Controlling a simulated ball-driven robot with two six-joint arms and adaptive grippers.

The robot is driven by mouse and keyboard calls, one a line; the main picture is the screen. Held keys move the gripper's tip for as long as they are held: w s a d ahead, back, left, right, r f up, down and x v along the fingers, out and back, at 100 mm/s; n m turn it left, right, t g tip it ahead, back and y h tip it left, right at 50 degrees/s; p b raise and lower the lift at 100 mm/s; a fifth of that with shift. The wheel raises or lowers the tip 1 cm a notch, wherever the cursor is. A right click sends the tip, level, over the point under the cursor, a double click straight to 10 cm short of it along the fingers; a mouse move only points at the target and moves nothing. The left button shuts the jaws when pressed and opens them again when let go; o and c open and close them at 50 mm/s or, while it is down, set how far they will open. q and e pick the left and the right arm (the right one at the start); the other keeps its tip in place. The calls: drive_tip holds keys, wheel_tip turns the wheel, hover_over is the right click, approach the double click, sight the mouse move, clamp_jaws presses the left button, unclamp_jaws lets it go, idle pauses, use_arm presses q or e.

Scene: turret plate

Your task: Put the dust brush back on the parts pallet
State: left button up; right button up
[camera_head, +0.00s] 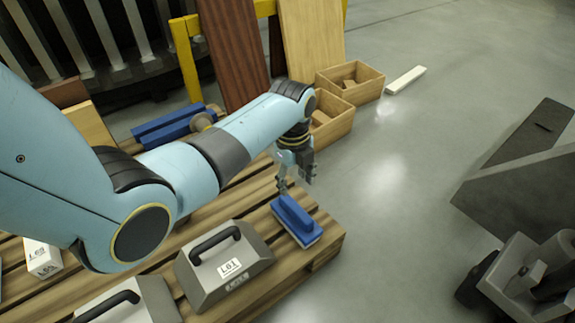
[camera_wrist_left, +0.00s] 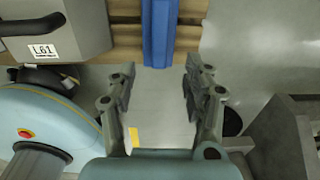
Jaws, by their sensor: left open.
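The blue dust brush (camera_head: 297,221) lies on the wooden parts pallet (camera_head: 327,243), near its right corner. In the left wrist view the brush (camera_wrist_left: 159,32) shows at the top middle, on the pallet slats (camera_wrist_left: 124,12). My left gripper (camera_head: 296,187) is open and empty, close above the far end of the brush. In the left wrist view the gripper's two fingers (camera_wrist_left: 157,85) are spread apart, with bare floor between them and the brush beyond their tips. I cannot make out my right gripper.
A grey block with a black handle, labelled L61 (camera_head: 225,262), stands on the pallet left of the brush. Two wooden boxes (camera_head: 350,82) and a white bar (camera_head: 406,79) are behind. Blue rails (camera_head: 165,131) lie at the back left.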

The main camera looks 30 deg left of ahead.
use_arm(q)
drive_tip(key=s+a+n+t, duration=0.1)
drive_tip(key=s+a+n, duration=0.1)
drive_tip(key=s+n, duration=1.05)
drive_tip(key=s+r+n, duration=0.4)
drive_tip(key=s, duration=0.4)
drive_tip(key=s+r+n+t, duration=0.1)
drive_tip(key=s+r+n, duration=0.3)
drive_tip(key=s, duration=0.4)
drive_tip(key=shift+d+r+y, duration=0.25)
drive_tip(key=shift+d+y, duration=0.05)
drive_tip(key=shift+d, duration=0.05)
use_arm(e)
drive_tip(key=shift+s+f, duration=0.1)
drive_tip(key=shift+f, duration=0.1)
use_arm(q)
drive_tip(key=shift+f+n, duration=0.1)
drive_tip(key=shift+n, duration=0.15)
use_arm(e)
drive_tip(key=shift+d, duration=0.1)
